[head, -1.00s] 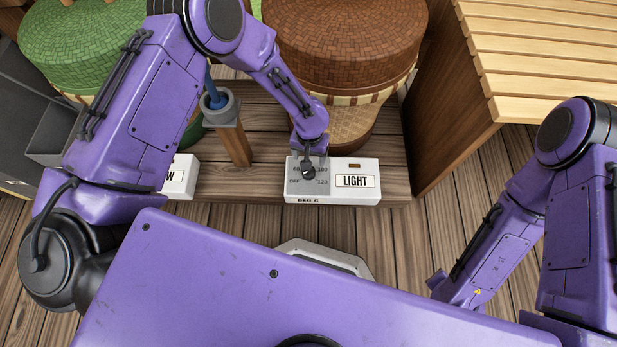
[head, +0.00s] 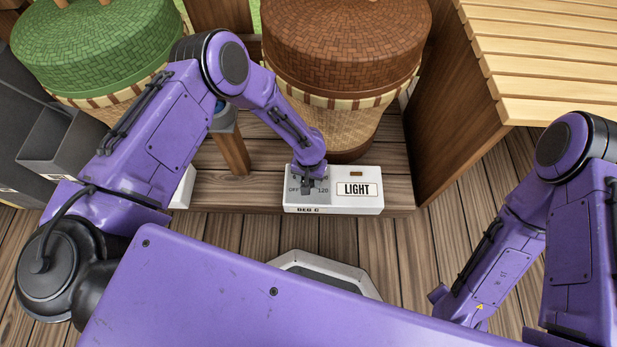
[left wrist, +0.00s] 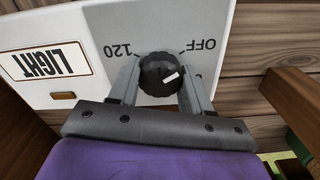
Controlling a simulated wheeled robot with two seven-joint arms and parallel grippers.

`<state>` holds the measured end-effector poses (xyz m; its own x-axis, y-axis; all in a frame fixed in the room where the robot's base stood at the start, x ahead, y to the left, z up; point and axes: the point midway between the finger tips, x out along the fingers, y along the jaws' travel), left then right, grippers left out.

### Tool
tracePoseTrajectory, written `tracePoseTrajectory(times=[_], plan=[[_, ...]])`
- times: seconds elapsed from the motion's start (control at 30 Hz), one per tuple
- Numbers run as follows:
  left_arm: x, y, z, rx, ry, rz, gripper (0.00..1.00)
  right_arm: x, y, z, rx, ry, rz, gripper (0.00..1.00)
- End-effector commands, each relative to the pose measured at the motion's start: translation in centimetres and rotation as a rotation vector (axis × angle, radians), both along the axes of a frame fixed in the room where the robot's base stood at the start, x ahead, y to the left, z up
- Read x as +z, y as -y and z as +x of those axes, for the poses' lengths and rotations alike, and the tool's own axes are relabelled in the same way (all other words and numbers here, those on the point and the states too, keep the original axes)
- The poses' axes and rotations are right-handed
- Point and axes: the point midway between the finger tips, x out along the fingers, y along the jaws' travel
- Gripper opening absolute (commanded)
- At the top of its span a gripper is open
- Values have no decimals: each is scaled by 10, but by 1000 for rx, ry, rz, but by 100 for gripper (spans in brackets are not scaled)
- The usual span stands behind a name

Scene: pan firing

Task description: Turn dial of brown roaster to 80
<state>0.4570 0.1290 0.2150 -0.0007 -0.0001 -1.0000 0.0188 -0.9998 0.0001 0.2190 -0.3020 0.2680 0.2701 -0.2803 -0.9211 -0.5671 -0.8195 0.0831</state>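The brown roaster (head: 345,60) is a brown-lidded woven basket at the top centre of the head view. In front of it is a white control box (head: 360,206) with a LIGHT label; it also shows upside down in the left wrist view (left wrist: 80,20). Its black dial (left wrist: 158,72) has a white mark facing right and slightly up, roughly toward the OFF side. OFF and 120 are readable; my gripper hides the other numbers. My left gripper (head: 308,188) has one finger on each side of the dial, with no clear gap. My right gripper is hidden.
A green-lidded basket (head: 95,45) stands at the left, with another white box (head: 183,190) partly behind my left arm. A wooden post (head: 232,150) stands between the baskets. A slatted wooden table (head: 545,60) is at the right.

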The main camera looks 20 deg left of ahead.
Motion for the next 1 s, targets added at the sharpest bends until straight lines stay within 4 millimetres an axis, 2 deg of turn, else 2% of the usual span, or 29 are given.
tracePoseTrajectory(times=[0.47,0.67,1.0], plan=[[1,0,2,-49,3,2,17,2,0,0,0,0,0,43],[2,0,2,-168,6,2,17,6,0,0,0,0,0,43],[2,1,3,-476,6,1,17,10,0,0,0,0,0,43]])
